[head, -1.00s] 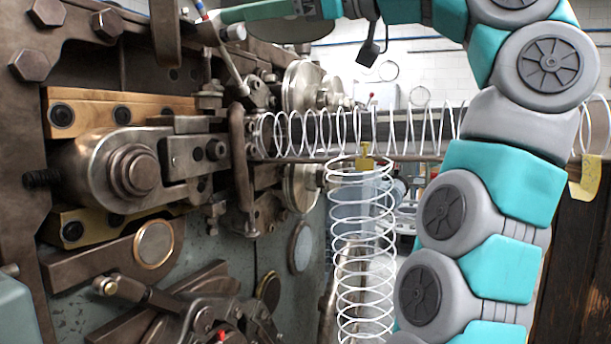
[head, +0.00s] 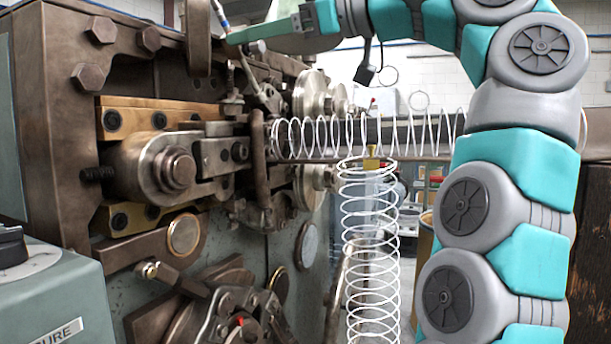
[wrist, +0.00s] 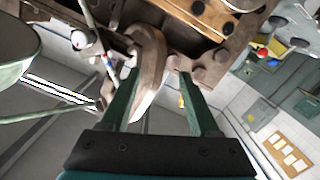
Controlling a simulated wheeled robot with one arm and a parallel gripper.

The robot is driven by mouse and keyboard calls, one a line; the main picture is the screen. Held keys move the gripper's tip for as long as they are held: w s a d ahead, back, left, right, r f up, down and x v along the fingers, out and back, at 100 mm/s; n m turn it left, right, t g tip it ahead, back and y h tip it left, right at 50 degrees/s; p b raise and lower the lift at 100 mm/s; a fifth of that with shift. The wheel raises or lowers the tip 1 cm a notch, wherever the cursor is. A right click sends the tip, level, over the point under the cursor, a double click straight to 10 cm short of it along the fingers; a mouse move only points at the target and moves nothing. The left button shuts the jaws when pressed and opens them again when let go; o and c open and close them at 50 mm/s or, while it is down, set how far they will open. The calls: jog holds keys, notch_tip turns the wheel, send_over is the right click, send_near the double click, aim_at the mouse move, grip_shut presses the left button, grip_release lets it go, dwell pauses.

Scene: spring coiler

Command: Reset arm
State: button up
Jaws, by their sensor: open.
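My gripper (head: 232,38) is at the upper middle of the head view, beside the top of the coiling machine (head: 190,150). In the wrist view its two dark green fingers (wrist: 157,92) are spread apart, with nothing held between them. A brown metal part (wrist: 150,70) of the machine shows behind the gap; whether it lies between the fingers or beyond them I cannot tell. My teal and grey arm rises on the right of the head view and bends over the top toward the machine.
A white wire spring (head: 370,250) hangs upright below my arm. Another coil (head: 330,135) runs sideways from the machine. A grey-green box (head: 60,300) is at lower left.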

notch_tip(320, 180, down, 31)
jog(key=d+m+g+h, duration=0.3)
jog(key=m+h, duration=0.5)
jog(key=m, duration=0.3)
jog(key=s+d+f+m+g+h, duration=0.1)
jog(key=s+d+f+m+h, duration=0.1)
jog(key=s+d+f, duration=0.4)
jog(key=s+d+f+m+g+h, duration=0.2)
jog(key=s+d+f, duration=0.4)
jog(key=s+f, duration=0.6)
jog(key=s+d+f+m+g+h, duration=0.2)
jog(key=s+d+f, duration=0.4)
jog(key=f, duration=0.9)
jog(key=s+h, duration=0.1)
jog(key=s, duration=0.2)
jog(key=shift+d+f+m+h, duration=0.25)
jog(key=shift+m+h, duration=0.05)
jog(key=shift+m, duration=0.1)
